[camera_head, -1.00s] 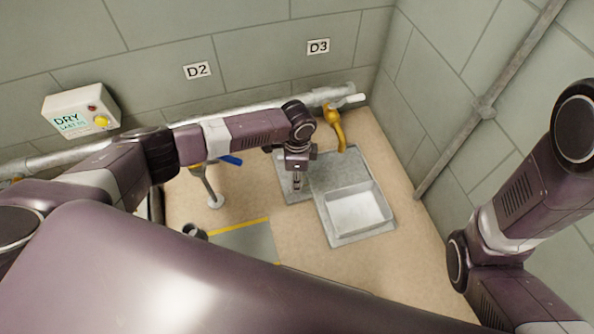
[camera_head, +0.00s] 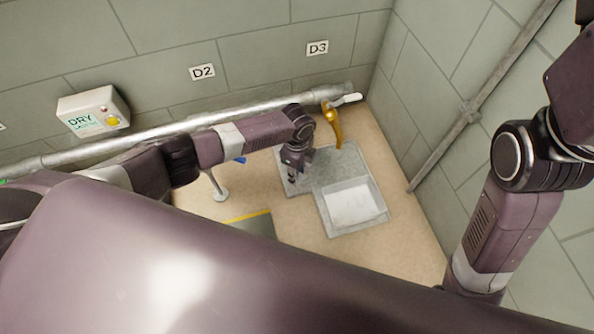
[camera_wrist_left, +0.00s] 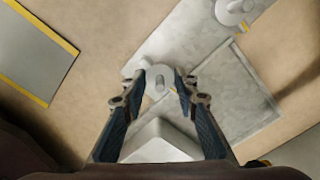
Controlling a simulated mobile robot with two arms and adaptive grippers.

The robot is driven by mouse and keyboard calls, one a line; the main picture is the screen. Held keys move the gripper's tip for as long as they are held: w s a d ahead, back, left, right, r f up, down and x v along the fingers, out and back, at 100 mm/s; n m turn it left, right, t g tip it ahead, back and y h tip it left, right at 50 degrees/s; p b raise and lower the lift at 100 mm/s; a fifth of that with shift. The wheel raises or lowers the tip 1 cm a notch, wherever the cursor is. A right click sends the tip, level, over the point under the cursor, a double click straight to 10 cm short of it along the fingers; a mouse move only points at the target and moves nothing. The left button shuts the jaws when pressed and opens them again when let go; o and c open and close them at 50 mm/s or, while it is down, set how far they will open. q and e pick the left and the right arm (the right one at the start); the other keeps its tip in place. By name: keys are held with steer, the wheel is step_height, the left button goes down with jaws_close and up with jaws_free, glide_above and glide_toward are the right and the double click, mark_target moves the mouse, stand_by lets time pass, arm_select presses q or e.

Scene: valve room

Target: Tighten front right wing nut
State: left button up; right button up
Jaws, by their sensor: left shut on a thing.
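A small grey round piece with an upright stud, which I take for the wing nut (camera_wrist_left: 160,77), shows in the left wrist view between my fingertips. My left gripper (camera_head: 291,179) reaches down over the grey slab (camera_head: 322,163) beside the white tray. In the left wrist view the two fingers of my left gripper (camera_wrist_left: 159,88) stand on either side of this piece and are shut on it. The wing nut is too small and hidden to make out in the head view. My right arm is at the right of the head view; its gripper is not in view.
The white tray (camera_head: 353,204) lies right of my left gripper. A yellow handle (camera_head: 333,124) and a grey pipe (camera_head: 240,115) are along the back wall. A post base (camera_head: 220,194) stands to the left. A yellow-edged mat (camera_wrist_left: 38,45) shows in the wrist view.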

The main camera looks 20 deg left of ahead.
stand_by(0.6)
arm_select(q)
steer(key=o, duration=1.2)
steer(key=shift+c, duration=0.2)
steer(key=shift+r, duration=0.1)
step_height(320, 180, up, 12)
